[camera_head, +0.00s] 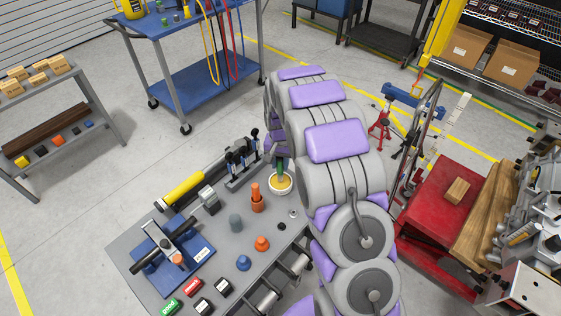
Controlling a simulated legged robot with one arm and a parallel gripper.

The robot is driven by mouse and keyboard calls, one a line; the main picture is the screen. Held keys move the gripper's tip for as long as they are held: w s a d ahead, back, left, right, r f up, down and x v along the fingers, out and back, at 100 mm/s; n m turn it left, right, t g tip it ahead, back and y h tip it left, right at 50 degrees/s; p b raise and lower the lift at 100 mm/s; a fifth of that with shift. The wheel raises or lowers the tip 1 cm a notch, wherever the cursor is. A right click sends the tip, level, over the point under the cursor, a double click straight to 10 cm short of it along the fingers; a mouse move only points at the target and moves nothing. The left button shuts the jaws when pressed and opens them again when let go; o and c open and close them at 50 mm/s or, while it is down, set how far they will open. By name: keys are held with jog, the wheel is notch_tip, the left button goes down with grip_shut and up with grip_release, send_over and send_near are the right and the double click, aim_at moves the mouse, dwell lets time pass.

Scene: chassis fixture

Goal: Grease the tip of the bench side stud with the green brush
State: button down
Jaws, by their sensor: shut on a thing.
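The green brush (281,168) stands nearly upright with its lower end in a white cup of yellow grease (281,187) on the grey bench (135,240). My gripper (279,157) is shut on the brush's upper part, directly above the cup. My own arm hides much of the gripper. Metal cylindrical parts (266,300) stick out along the bench's near right edge, partly behind my arm. A metal chassis assembly (540,225) is at the far right. I cannot tell which part is the bench side stud.
The bench holds orange and grey pieces (257,203), a blue clamp fixture (190,262), a yellow-and-black tool (185,188) and several labelled blocks (193,287). A red cart (435,200) stands right of my arm. A blue trolley (205,85) stands behind on open floor.

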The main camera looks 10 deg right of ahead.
jog(key=shift+f, duration=0.4)
dwell(1.9)
jog(key=shift+r+p, duration=0.1)
jog(key=shift+p, duration=0.2)
jog(key=shift+w+r+p, duration=0.1)
jog(key=shift+r+p, duration=0.6)
jog(key=shift+r, duration=1.1)
jog(key=shift+r+p, duration=0.6)
jog(key=shift+r, duration=1)
jog(key=shift+r, duration=0.1)
